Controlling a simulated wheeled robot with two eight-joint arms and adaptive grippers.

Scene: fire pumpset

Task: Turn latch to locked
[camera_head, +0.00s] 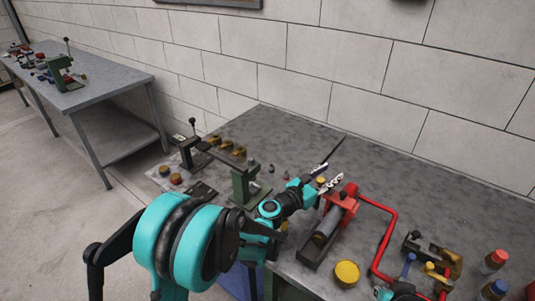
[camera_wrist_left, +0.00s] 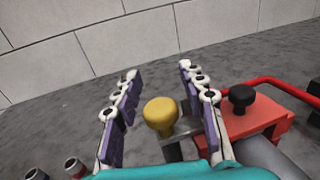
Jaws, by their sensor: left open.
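No part is labelled as the latch. A yellow round knob (camera_wrist_left: 160,113) on a grey metal piece shows between the fingers of my left gripper (camera_wrist_left: 157,75) in the left wrist view. The fingers are spread, with nothing held; I cannot tell whether they touch the knob. In the head view my left gripper (camera_head: 331,168) reaches over the table beside the red pump block (camera_head: 338,198), and its arm hides part of the area. The red block also shows in the left wrist view (camera_wrist_left: 255,122), with a black knob (camera_wrist_left: 242,95) on top. My right gripper's fingers do not show.
A bent red pipe (camera_head: 390,232) runs right of the block. A yellow cap (camera_head: 347,272) stands in front. A green stand (camera_head: 243,187) is left of my gripper. Red and blue capped bottles (camera_head: 494,260) stand at right. The grey table (camera_head: 440,200) is clear toward the wall.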

